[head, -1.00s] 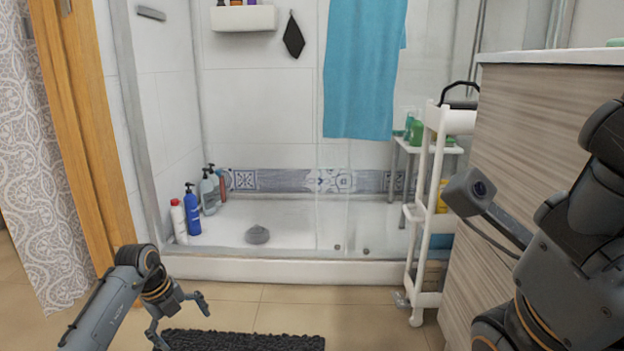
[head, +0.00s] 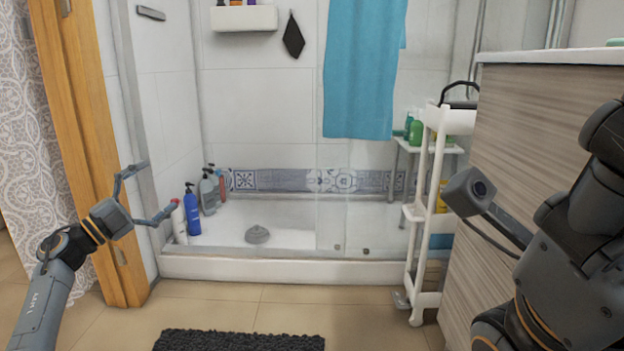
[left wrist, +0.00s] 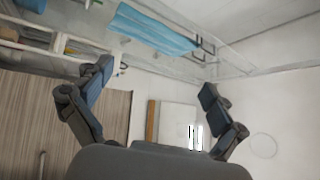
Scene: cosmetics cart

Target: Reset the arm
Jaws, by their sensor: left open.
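My left gripper (head: 152,192) is at the left of the head view, in front of the orange door frame and the shower's left edge. Its two fingers are spread wide with nothing between them. In the left wrist view, the same gripper (left wrist: 152,88) shows both fingers apart and empty. My right arm fills the right side of the head view; its gripper cannot be made out.
A shower tray (head: 230,268) with several bottles, including a blue one (head: 192,212), lies ahead. A white cart (head: 421,215) stands beside a wood-grain cabinet (head: 510,140) at right. A dark mat (head: 240,341) lies on open floor.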

